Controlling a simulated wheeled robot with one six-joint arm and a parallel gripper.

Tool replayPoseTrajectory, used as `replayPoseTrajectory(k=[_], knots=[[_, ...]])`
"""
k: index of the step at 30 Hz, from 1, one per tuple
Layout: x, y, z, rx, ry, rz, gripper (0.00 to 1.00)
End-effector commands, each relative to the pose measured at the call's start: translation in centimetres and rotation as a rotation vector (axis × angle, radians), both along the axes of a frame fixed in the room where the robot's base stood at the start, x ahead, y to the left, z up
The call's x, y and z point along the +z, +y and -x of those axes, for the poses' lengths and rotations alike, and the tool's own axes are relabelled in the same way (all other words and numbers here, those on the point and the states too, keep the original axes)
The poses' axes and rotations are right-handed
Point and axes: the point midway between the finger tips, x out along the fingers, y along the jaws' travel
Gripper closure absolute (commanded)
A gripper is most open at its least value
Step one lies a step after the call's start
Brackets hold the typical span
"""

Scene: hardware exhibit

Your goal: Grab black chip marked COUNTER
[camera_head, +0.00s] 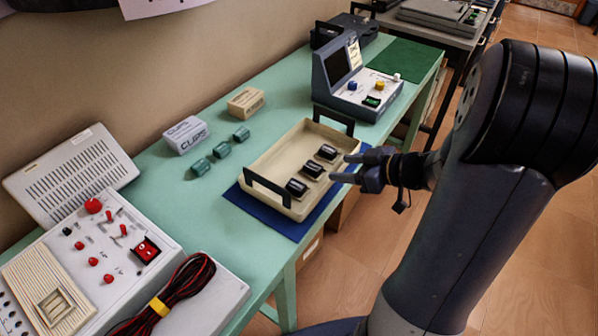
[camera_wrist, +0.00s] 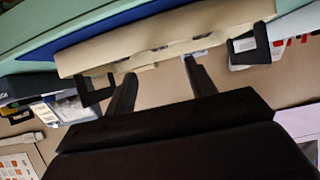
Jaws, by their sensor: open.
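Three black chips with pale labels lie in a row along the right side of a cream tray (camera_head: 275,168) in the head view: a near chip (camera_head: 296,188), a middle chip (camera_head: 312,171) and a far chip (camera_head: 327,153). The lettering is too small to read, so I cannot tell which is COUNTER. My gripper (camera_head: 343,168) is open and empty, just right of the tray near the middle and far chips. In the wrist view, my gripper (camera_wrist: 159,69) has its fingers apart below the tray's cream wall (camera_wrist: 165,38); no chip shows clearly there.
The tray has black handles at both ends and sits on a blue mat (camera_head: 272,221) on the green table (camera_head: 200,220). Teal parts (camera_head: 221,151) and CLIPS boxes (camera_head: 185,135) stand left. A grey console (camera_head: 357,82) stands behind; a red-knobbed panel (camera_head: 90,262) and cable bundle (camera_head: 175,300) lie in front.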

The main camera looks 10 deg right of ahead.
Motion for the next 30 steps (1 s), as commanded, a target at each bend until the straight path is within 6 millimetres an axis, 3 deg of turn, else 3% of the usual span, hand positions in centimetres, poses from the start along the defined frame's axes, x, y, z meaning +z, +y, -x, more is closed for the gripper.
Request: replayPoseTrajectory(k=[3, 21, 30], knots=[[-1.2, 1.4, -1.2, 0.006, 0.002, 0.0, 0.47], [-4.3, 5.3, -5.5, 0.004, 0.001, -0.001, 0.47], [-4.3, 5.6, -5.8, 0.001, 0.0, 0.0, 0.47]])
